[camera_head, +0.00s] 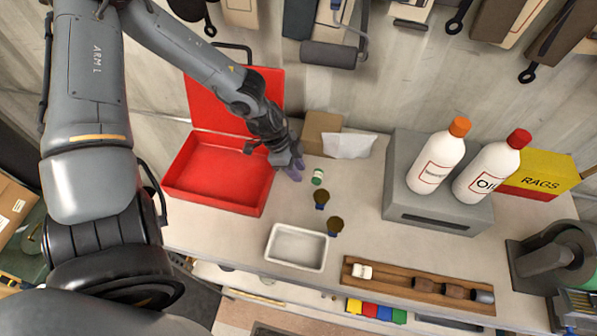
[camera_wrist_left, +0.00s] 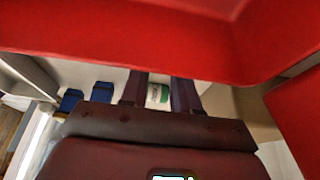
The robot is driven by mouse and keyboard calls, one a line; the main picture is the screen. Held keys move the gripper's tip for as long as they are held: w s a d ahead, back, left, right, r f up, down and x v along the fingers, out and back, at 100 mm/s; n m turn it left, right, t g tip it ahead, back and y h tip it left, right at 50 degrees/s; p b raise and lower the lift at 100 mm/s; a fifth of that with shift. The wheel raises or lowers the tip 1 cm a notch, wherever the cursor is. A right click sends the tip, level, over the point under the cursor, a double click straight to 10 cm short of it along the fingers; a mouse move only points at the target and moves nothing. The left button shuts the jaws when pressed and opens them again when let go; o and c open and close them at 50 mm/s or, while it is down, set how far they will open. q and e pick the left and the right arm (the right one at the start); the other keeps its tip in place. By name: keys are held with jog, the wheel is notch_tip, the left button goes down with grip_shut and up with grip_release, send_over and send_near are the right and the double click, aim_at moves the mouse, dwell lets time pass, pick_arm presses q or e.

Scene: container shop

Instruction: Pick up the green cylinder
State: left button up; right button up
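The green cylinder (camera_head: 318,177), with a white label band, is on the workbench just right of the red toolbox. My left gripper (camera_head: 294,171) is at the toolbox's right edge, a little left of the cylinder and apart from it in the head view. In the left wrist view, the cylinder (camera_wrist_left: 158,94) shows between the two dark fingers of my left gripper (camera_wrist_left: 159,92), which are spread. Its lower part is hidden by the gripper body there. My right gripper is not in view.
The open red toolbox (camera_head: 216,174) is empty. Two dark-topped items (camera_head: 321,197) (camera_head: 335,225) stand near the cylinder. A white tray (camera_head: 296,247) lies in front. A cardboard box (camera_head: 320,130) is behind. A grey block (camera_head: 437,213) with bottles stands right.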

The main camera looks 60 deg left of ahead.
pick_arm(q)
grip_shut()
jog(key=shift+c, duration=2.2)
grip_release()
jog(key=o, duration=1)
jog(key=shift+s, duration=0.1)
jog(key=o, duration=0.5)
jog(key=shift+s+a+f, duration=0.1)
jog(key=shift+a+f, duration=0.05)
jog(key=shift+f, duration=0.05)
jog(key=shift+c, duration=0.2)
jog(key=v, duration=0.9)
jog(key=shift+d+r, duration=0.25)
jog(key=shift+r, duration=0.2)
jog(key=shift+s+a+r, duration=0.1)
jog(key=shift+s+r, duration=0.3)
jog(key=shift+r, duration=0.2)
jog(key=shift+c, duration=0.7)
